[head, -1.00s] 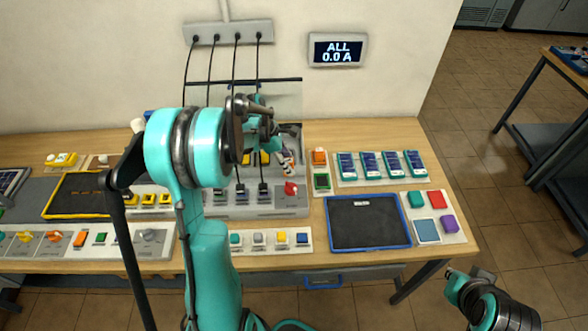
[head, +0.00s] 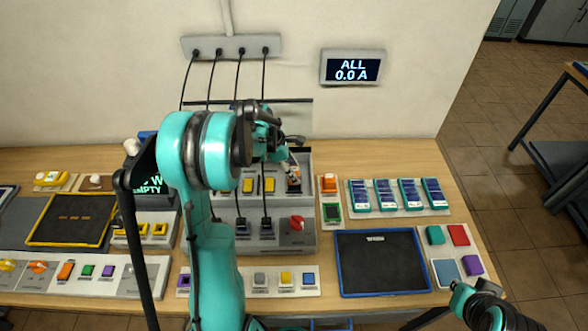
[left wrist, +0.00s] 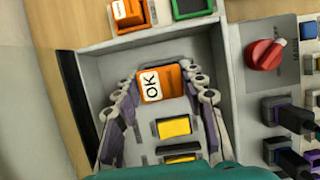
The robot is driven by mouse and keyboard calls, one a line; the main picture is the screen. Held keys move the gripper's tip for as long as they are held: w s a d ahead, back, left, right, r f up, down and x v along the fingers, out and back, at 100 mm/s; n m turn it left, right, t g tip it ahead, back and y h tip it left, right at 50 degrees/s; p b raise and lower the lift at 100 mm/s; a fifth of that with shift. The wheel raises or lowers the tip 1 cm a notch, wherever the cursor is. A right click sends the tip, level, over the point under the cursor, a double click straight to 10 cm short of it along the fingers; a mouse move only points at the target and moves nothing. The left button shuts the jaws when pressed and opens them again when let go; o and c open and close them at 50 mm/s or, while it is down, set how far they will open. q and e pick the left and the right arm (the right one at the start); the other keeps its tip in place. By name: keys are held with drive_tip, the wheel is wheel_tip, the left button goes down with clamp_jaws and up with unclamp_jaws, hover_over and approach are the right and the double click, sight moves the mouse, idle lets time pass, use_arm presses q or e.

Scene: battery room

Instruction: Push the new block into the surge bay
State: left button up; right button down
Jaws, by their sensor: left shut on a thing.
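My left gripper (head: 290,168) reaches over the grey bench panel (head: 306,222). In the left wrist view its jointed fingers (left wrist: 160,88) are shut on an orange block (left wrist: 173,80) with a white OK label. The block also shows below the fingers in the head view (head: 294,184). It is at the end of a grey walled bay (left wrist: 100,62), beyond yellow-topped pieces (left wrist: 174,127). I cannot tell how deep it sits, and no surge label is readable.
Another orange block (head: 329,182) stands beside a green-framed unit (head: 332,212), just right of the panel. A red knob (head: 297,223) and black cables (head: 239,185) are close to the arm. A blue-edged dark tray (head: 341,280) has free room. The wall display (head: 352,67) reads ALL 0.0 A.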

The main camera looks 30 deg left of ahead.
use_arm(q)
drive_tip(key=shift+f+b, duration=0.4)
drive_tip(key=shift+f, duration=0.6)
idle(0.8)
drive_tip(key=shift+f+b, duration=0.6)
drive_tip(key=shift+b, duration=0.15)
drive_tip(key=o, duration=0.9)
drive_tip(key=shift+o, duration=0.2)
drive_tip(key=shift+r, duration=0.1)
drive_tip(key=p+v, duration=0.6)
drive_tip(key=v, duration=0.5)
drive_tip(key=shift+p, duration=0.3)
